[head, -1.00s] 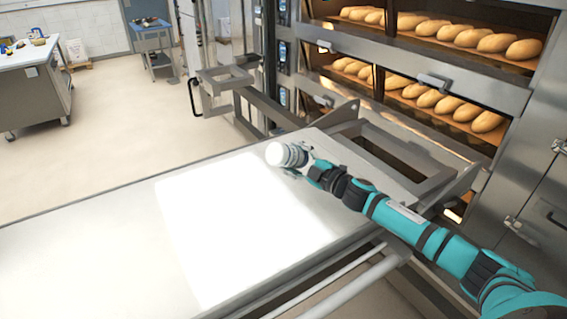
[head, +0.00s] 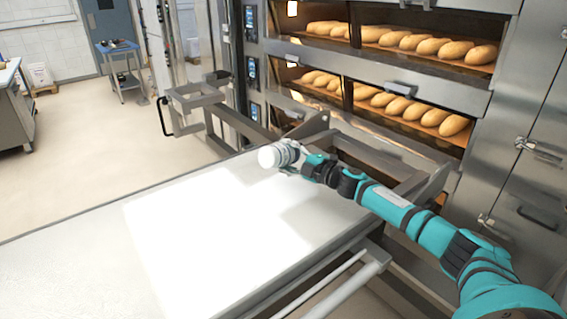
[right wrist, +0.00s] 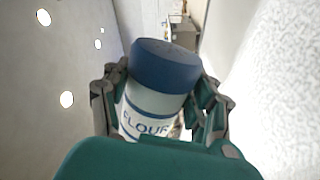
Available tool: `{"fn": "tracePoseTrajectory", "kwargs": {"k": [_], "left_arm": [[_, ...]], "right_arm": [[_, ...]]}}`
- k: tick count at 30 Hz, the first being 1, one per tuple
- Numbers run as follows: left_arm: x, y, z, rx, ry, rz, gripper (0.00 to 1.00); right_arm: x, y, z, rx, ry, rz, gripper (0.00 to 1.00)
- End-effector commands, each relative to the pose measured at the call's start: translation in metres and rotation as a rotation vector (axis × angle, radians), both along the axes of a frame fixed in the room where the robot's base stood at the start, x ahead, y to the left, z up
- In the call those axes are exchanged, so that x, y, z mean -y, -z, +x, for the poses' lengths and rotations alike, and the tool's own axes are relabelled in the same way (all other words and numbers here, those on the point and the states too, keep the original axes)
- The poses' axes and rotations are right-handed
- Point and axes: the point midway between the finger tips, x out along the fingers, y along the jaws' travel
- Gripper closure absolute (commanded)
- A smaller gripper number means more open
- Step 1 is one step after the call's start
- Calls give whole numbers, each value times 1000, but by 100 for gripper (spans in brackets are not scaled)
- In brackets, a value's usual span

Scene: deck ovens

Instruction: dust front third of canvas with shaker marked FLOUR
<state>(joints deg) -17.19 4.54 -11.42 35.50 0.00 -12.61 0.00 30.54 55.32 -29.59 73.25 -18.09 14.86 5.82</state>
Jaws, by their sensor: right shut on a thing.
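The shaker (right wrist: 152,106) has a white body, a blue cap and dark lettering that reads FLOUR, partly cut off by my gripper. My right gripper (right wrist: 160,100) is shut around its body, with a finger on each side. In the head view the right gripper (head: 296,158) holds the shaker (head: 270,157) tilted over the far right part of the canvas (head: 200,240), its pale round end pointing left. The canvas is a pale surface with a very bright white patch, so any flour on it cannot be told apart. My left gripper is not in view.
Deck ovens with loaves (head: 405,106) stand behind, at the right. A metal frame (head: 335,140) borders the canvas on the oven side. A blue cart (head: 118,60) and a steel table (head: 12,110) stand farther off at the left, across open floor.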

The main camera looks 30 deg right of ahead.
Motion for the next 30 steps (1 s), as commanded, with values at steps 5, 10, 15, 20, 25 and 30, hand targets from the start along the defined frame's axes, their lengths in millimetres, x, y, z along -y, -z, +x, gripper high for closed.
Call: {"fn": "tracePoseTrajectory", "kwargs": {"k": [5, 10, 15, 20, 25, 30], "left_arm": [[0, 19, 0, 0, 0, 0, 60], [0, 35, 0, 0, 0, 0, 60], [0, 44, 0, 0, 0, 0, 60], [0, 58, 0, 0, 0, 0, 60], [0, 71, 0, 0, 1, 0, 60], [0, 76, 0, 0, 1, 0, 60]], "right_arm": [[1, -10, 0, 114, 2, -374, 82], [3, -29, 1, 254, 5, -853, 81], [13, -46, 3, 341, 7, -1152, 81], [21, -59, 6, 422, 7, -1430, 81], [27, -71, 8, 489, 6, -1657, 81], [31, -78, 9, 520, 5, -1770, 81]]}}
